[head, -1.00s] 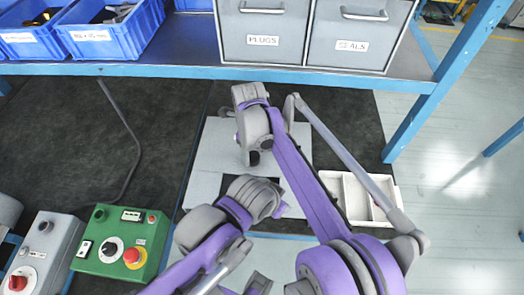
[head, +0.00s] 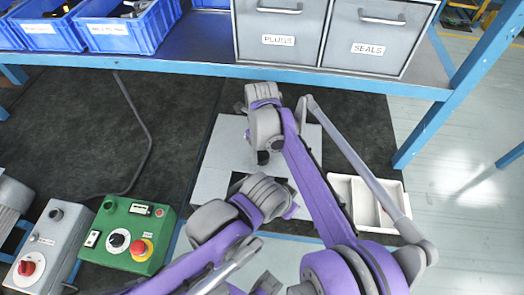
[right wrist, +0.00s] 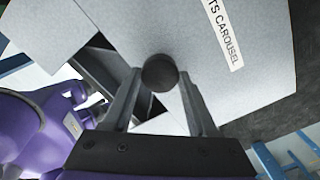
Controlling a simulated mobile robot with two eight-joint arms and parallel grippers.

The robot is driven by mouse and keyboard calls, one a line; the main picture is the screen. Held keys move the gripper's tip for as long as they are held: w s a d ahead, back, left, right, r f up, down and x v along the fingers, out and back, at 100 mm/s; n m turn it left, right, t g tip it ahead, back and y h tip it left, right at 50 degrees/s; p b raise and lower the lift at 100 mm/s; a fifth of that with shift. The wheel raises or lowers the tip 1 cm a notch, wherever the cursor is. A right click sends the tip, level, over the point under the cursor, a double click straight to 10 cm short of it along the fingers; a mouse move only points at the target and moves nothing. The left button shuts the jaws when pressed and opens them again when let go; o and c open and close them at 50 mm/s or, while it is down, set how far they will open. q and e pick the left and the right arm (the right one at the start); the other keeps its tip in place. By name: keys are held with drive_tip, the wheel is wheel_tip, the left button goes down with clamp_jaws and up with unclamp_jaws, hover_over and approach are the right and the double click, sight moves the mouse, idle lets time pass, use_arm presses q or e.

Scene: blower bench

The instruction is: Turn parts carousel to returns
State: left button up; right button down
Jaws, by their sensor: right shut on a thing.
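The parts carousel (head: 212,160) is a pale grey box with a dark opening in its top, partly hidden by my arms in the head view. In the right wrist view its grey top (right wrist: 225,85) carries a label reading "…TS CAROUSEL". A dark round knob (right wrist: 159,72) stands between the fingers of my right gripper (right wrist: 159,84), which is shut on it. In the head view my right gripper (head: 263,156) is over the carousel, mostly hidden by its own wrist. No returns label is readable.
Blue bins (head: 118,28) and grey PLUGS and SEALS drawers (head: 370,38) sit on the shelf above. A white divided tray (head: 345,190) lies right of the carousel.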

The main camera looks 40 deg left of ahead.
drive_tip(key=shift+c, duration=1)
unclamp_jaws()
drive_tip(key=shift+r, duration=0.1)
use_arm(q)
drive_tip(key=shift+w+r+p, duration=0.1)
drive_tip(key=shift+r+p, duration=0.2)
drive_tip(key=shift+r, duration=0.05)
use_arm(e)
wheel_tip(320, 180, up, 11)
